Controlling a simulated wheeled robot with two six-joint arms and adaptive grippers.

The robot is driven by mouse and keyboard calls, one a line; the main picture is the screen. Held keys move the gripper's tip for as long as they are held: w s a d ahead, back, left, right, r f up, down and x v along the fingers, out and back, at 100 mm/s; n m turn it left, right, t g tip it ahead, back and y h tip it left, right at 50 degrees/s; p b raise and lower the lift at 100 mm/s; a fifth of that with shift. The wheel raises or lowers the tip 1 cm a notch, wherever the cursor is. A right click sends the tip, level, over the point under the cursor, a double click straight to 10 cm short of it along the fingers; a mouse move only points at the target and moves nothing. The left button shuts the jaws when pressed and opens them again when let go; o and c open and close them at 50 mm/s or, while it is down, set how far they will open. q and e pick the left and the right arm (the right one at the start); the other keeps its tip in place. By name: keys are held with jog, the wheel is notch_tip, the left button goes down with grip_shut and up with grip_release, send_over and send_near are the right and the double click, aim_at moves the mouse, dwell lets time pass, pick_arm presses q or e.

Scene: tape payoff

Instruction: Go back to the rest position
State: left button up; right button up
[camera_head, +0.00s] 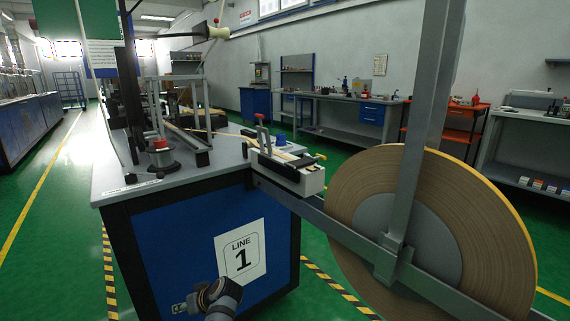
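My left gripper (208,298) shows only in part at the bottom edge, in front of the blue cabinet (180,245) with the "LINE 1" sign (241,254). My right gripper is not in view. A large brown tape reel (480,220) with a yellow edge and a grey hub hangs on a grey metal arm at the right. A white feed unit (290,178) with a red lever sits at the bench corner, left of the reel.
The grey bench top (130,182) carries a dark spool (163,160) and machine frames. The reel's grey upright (425,100) and slanting beam (340,232) take up the right side. Green floor (60,250) is free at left. Workbenches (345,118) line the back wall.

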pick_arm(q)
jog(key=s+d+f+m+h, duration=0.2)
jog(key=s+f+m+h, duration=0.25)
jog(key=s+f, duration=1.05)
jog(key=s+d+m+h, duration=0.1)
jog(key=s+d+h, duration=0.3)
jog(key=s, duration=0.5)
jog(key=s+d+r+m+t+h, duration=0.1)
jog(key=s+d+r+m+h, duration=0.2)
jog(key=s, duration=0.5)
jog(key=s+a+g+y+p, duration=0.1)
jog(key=s+a+g+p, duration=0.1)
jog(key=s+p, duration=0.7)
jog(key=s+a+r+n+g+y+p, duration=0.1)
jog(key=s+a+p, duration=0.4)
jog(key=p, duration=2)
jog(key=s+y, duration=0.1)
jog(key=s, duration=0.3)
jog(key=shift+s+a+g, duration=0.15)
jog(key=shift+s+g, duration=0.05)
jog(key=shift+g, duration=0.2)
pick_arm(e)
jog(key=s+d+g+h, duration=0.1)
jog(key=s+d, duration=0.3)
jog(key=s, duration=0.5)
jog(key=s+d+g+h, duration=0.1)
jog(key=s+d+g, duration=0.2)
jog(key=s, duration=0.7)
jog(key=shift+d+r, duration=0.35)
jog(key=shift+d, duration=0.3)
